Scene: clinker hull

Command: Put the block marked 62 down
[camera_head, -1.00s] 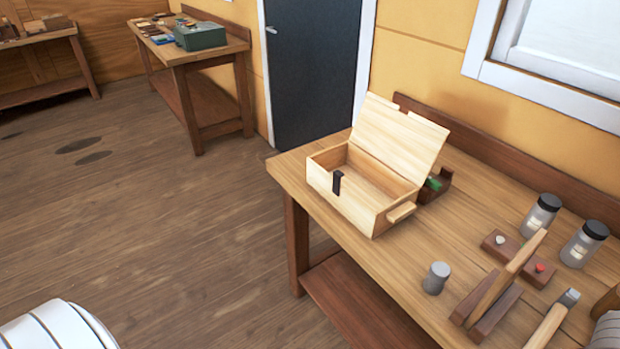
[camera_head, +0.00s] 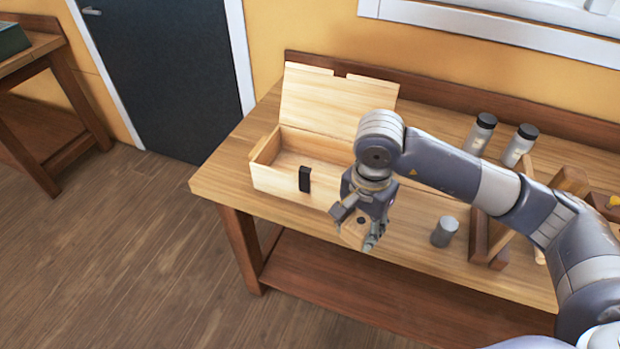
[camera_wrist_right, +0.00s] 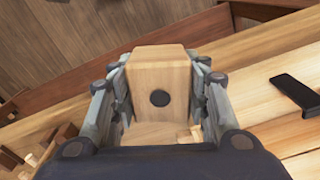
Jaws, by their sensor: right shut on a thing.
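My right gripper (camera_head: 357,229) is shut on a pale wooden block (camera_head: 352,234) with a dark round spot. The block also shows between the fingers in the right wrist view (camera_wrist_right: 160,65). I cannot see a number 62 on it. The gripper points down in front of the pale wooden box (camera_head: 275,184), toward the front edge of the workbench (camera_head: 228,176). The block seems to be held above the bench; any contact below it is hidden. My left gripper is not in view.
The box has its lid (camera_head: 330,103) raised and a black latch (camera_head: 305,179) on its front. A grey cylinder (camera_head: 444,232) stands right of the gripper. Two jars (camera_head: 480,134) (camera_head: 519,147) stand farther back. Bare bench lies left of the box.

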